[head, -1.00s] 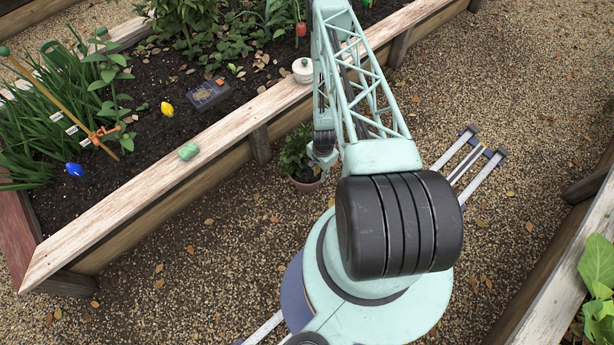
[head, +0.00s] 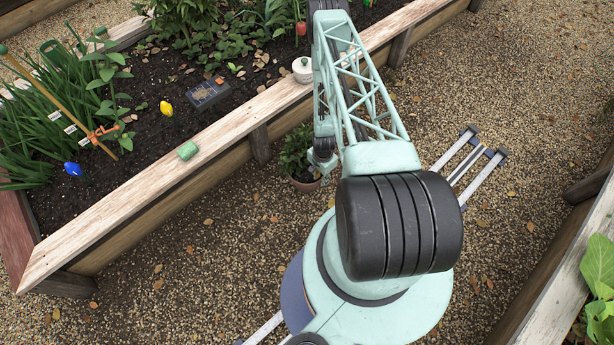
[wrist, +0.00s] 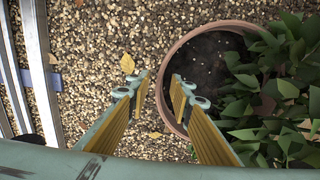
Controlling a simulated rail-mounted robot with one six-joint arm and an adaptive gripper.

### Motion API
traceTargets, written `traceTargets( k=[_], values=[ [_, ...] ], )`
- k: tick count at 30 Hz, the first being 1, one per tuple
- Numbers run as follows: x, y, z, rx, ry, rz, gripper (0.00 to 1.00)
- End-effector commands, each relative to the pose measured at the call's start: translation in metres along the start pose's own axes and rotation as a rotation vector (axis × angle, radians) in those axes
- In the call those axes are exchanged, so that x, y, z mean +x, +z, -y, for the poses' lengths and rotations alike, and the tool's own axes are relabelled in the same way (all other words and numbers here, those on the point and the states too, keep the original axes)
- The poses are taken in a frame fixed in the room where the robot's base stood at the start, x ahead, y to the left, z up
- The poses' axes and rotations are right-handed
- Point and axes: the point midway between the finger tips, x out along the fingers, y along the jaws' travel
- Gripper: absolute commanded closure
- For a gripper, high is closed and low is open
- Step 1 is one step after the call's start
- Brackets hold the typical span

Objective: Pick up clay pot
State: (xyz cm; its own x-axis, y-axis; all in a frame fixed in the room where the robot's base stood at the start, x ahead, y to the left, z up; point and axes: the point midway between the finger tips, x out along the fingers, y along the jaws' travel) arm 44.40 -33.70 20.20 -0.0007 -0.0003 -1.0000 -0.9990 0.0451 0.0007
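The clay pot (wrist: 168,62) is a round terracotta pot with dark soil and a leafy green plant, on the gravel. In the head view the pot (head: 305,185) stands beside the raised bed, partly hidden by its leaves and my arm. My gripper (wrist: 158,88) is open and empty. In the wrist view its two yellow-padded fingers appear on either side of the pot's left rim, one over gravel and one over the soil side. I cannot tell their height above the rim. In the head view the gripper is close by the pot's right side.
The raised bed's wooden edge (head: 150,185) runs behind the pot. It carries a green roll-like item (head: 187,151) and a white lidded jar (head: 303,69). My rail lies on the right. Another bed edge (head: 560,270) is at lower right. Open gravel lies around.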

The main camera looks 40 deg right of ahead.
Motion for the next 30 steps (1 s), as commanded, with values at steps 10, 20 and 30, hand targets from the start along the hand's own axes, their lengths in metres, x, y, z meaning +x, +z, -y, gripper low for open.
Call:
traceTargets(
  k=[10, 20, 30],
  values=[
    [0.0106, -0.0003, 0.0002, 0.000, 0.000, -0.001, 0.79],
    [0.0104, -0.0002, 0.0000, 0.000, 0.000, -0.001, 0.79],
    [0.0104, -0.0001, 0.0000, 0.000, 0.000, 0.000, 1.00]
  ],
)
